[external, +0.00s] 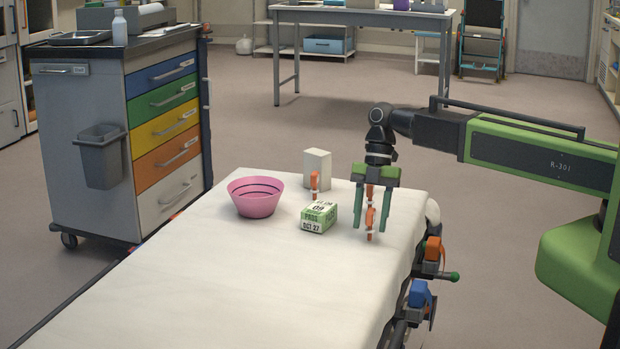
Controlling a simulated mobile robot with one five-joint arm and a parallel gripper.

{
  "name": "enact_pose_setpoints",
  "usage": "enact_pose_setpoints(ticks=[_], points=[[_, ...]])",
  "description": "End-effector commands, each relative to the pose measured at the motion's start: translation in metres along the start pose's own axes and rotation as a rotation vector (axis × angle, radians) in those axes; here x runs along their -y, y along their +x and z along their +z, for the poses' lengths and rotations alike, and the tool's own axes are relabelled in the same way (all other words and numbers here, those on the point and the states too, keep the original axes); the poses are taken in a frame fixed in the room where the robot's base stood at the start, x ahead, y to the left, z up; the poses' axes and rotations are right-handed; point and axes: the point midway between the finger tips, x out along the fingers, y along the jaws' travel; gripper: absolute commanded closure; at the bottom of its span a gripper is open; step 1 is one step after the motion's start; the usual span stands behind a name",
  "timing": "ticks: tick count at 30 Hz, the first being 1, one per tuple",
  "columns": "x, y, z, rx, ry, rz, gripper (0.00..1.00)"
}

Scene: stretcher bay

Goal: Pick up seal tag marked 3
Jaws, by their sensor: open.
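My gripper (371,225) points straight down over the right part of the white-covered stretcher (270,305). Its two green fingers are apart. An orange tag-like piece with pale bands (369,218) stands upright between the fingers, its lower end near the sheet; I cannot tell whether a finger touches it. A second, smaller orange tag-like piece (315,182) stands further back, in front of a plain off-white block (317,165). No number can be read on either orange piece, so I cannot tell which is marked 3.
A pink bowl (256,203) and a green-and-white printed box (319,217) stand left of my gripper. Orange and blue clamp-like parts (420,295) hang at the stretcher's right edge. A drawer cart (165,130) stands behind left. The stretcher's front is clear.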

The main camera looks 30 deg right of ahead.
Motion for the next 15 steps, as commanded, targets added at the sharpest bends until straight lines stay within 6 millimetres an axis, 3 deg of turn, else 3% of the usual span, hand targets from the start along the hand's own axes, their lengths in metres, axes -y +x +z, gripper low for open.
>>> enact_pose_setpoints(ticks=[5, 15], points=[[-0.0002, -0.0007, -0.0005, 0.000, 0.000, 0.000, 0.54], [-0.0001, -0.0008, -0.0004, 0.000, 0.000, 0.000, 0.97]])
